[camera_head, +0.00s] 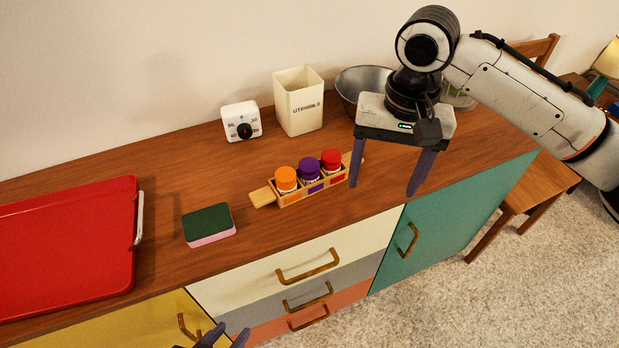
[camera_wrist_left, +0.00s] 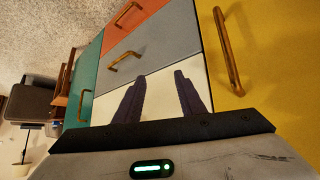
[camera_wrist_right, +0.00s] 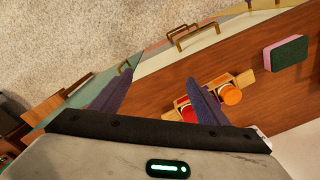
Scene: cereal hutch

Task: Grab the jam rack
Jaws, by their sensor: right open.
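The jam rack (camera_head: 262,197) is a small wooden carrier with a handle at each end, standing on the wooden counter. It holds a jar with an orange lid (camera_head: 286,175), one with a purple lid (camera_head: 309,166) and one with a red lid (camera_head: 331,158). My right gripper (camera_head: 384,188) is open and empty, fingers pointing down, just right of the rack; one finger partly covers the right handle. In the right wrist view, a finger hides the middle of the rack (camera_wrist_right: 246,79). My left gripper (camera_head: 230,330) is open and empty, low in front of the drawers.
A green and pink sponge (camera_head: 209,226) and a red tray (camera_head: 65,245) lie left of the rack. A timer (camera_head: 241,121), a utensil holder (camera_head: 299,101) and a metal bowl (camera_head: 350,84) stand behind it. Drawer handles (camera_head: 308,266) stick out in front.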

